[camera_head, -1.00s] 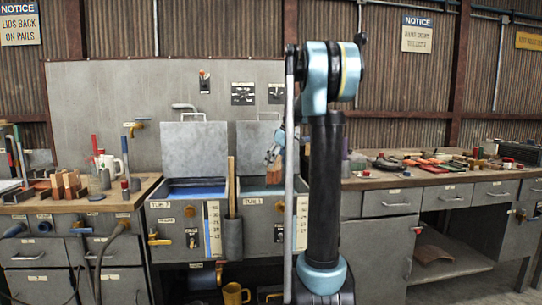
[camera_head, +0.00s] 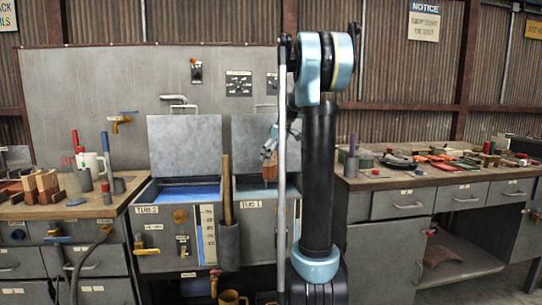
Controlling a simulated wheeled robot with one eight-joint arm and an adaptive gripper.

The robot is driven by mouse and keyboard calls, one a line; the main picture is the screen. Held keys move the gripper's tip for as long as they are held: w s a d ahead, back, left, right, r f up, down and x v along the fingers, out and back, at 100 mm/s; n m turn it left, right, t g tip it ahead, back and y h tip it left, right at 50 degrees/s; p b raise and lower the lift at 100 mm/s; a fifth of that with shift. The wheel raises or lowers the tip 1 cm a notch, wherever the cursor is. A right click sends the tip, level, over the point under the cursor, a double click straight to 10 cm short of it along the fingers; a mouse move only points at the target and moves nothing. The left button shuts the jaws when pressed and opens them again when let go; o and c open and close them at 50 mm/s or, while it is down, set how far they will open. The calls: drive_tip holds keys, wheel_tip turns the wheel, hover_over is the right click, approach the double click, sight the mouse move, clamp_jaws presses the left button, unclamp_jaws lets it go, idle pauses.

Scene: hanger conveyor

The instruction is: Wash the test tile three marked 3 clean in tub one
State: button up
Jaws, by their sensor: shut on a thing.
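My gripper (camera_head: 269,147) is shut on a small brown-orange tile (camera_head: 270,168) that hangs below its fingers. The tile is small in view and partly blocked by my arm, and no number can be read on it. Tub one (camera_head: 255,208), labelled TUB 1, is the right tub of the wash bench and its lid stands raised behind it. The gripper and tile appear over or at the opening of tub one; I cannot tell whether the tile touches the liquid.
The left tub (camera_head: 147,222), labelled TUB 2, holds blue liquid under a raised lid (camera_head: 185,143). A wooden-handled tool (camera_head: 226,190) stands in a holder between the tubs. The right counter (camera_head: 400,180) carries many small items; the left counter has wooden blocks (camera_head: 40,184).

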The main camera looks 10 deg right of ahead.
wheel_tip(320, 180, down, 12)
idle(1.1)
drive_tip(key=shift+s+f, duration=0.1)
idle(0.4)
wheel_tip(320, 180, down, 9)
idle(1.0)
idle(4.4)
